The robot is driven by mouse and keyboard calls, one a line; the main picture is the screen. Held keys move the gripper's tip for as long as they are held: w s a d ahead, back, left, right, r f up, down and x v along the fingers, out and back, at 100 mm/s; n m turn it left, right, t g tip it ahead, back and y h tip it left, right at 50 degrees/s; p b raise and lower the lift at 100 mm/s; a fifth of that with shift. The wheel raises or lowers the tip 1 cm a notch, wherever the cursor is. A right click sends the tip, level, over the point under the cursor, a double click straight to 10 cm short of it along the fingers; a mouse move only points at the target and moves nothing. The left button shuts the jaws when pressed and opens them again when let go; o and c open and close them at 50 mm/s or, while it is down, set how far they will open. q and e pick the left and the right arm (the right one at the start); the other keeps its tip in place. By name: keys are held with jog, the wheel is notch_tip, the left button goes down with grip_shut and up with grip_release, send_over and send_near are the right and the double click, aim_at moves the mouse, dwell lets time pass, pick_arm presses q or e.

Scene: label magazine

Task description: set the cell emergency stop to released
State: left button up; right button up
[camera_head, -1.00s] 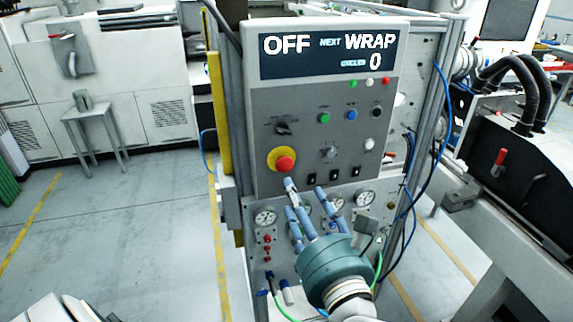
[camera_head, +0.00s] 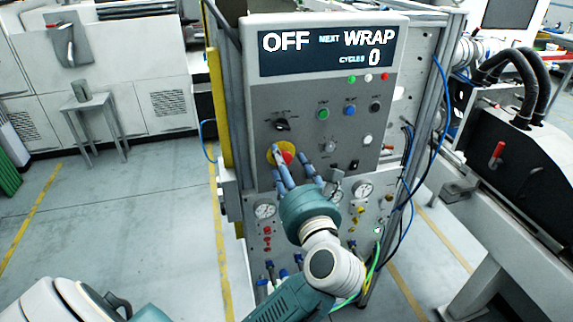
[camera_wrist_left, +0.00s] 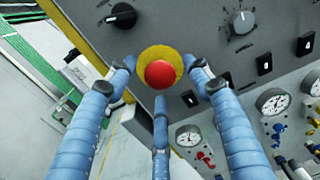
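The emergency stop is a red mushroom button (camera_head: 288,158) on a round yellow plate (camera_head: 271,154), on the left of the grey control panel. In the left wrist view the red button (camera_wrist_left: 160,74) is near the middle, in front of its yellow plate (camera_wrist_left: 161,52). My left gripper (camera_head: 291,164) is at the button, and its blue fingers hide part of it in the head view. In the left wrist view my left gripper (camera_wrist_left: 162,78) has its three fingers spread around the button, with gaps visible. I cannot tell whether any fingertip touches it. My right gripper is not in view.
The display (camera_head: 328,50) reads OFF, NEXT WRAP, CYCLES 0. A dark selector (camera_head: 282,125) sits just above the stop; green (camera_head: 323,114) and blue (camera_head: 350,110) buttons are to its right. Gauges (camera_head: 264,210) and hoses are below. A small table (camera_head: 92,104) stands at left.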

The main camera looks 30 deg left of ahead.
pick_arm(q)
grip_shut()
jog(key=shift+b+v, duration=0.55)
jog(key=shift+v, duration=0.25)
jog(key=shift+o, duration=0.2)
grip_release()
jog(key=shift+s+d+f, duration=0.1)
jog(key=shift+d, duration=0.1)
jog(key=shift+s, duration=0.1)
jog(key=v, duration=0.7)
jog(key=shift+d, duration=0.15)
